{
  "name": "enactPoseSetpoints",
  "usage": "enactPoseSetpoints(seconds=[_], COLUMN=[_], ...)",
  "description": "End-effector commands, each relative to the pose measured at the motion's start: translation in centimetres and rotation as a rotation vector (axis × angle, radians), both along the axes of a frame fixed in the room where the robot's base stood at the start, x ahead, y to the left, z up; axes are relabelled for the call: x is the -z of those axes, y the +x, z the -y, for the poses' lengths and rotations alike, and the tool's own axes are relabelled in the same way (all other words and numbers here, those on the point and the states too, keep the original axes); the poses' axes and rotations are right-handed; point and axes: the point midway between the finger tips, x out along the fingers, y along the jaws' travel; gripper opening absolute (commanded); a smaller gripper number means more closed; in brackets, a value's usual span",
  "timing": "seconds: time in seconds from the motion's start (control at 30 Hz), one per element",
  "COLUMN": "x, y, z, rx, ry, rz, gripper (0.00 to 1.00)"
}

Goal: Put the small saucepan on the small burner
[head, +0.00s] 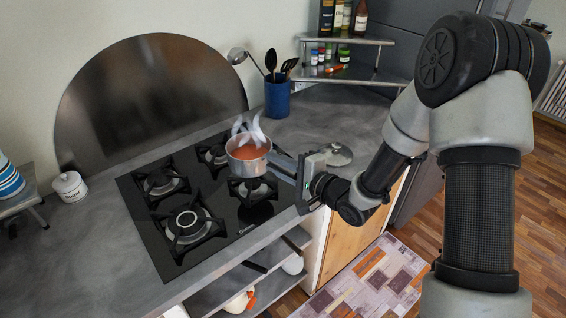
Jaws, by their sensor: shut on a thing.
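The small saucepan (248,164) is metal, holds steaming red-orange sauce, and looks upright. My gripper (299,174) is at the right of the cooktop, shut on the saucepan's handle (282,163). The saucepan is over the right part of the black gas cooktop (232,228), overlapping the back of the front-right burner (252,192) in the picture. A round dark patch shows on the glass in front of that burner. I cannot tell whether the pan touches a grate. The back-right burner (213,155) is partly hidden by the pan. The front-left burner (189,224) looks largest.
The back-left burner (160,184) is empty. A lid (338,154) lies on the counter right of the cooktop. A blue utensil crock (277,98) stands behind the pan. A white lidded jar (70,186) is at left; a bottle shelf (345,72) stands at the back.

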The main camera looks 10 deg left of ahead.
Motion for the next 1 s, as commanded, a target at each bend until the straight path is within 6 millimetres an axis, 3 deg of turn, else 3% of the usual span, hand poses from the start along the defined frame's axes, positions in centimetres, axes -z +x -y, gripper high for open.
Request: enactPoseSetpoints(seconds=[0.37,1.0], x=[0.7,4.7], y=[0.0,0.0], z=[-0.2,-0.2], rx=[-0.007,-0.006], ry=[0.004,0.004], rz=[0.005,0.005], gripper=[0.00,0.00])
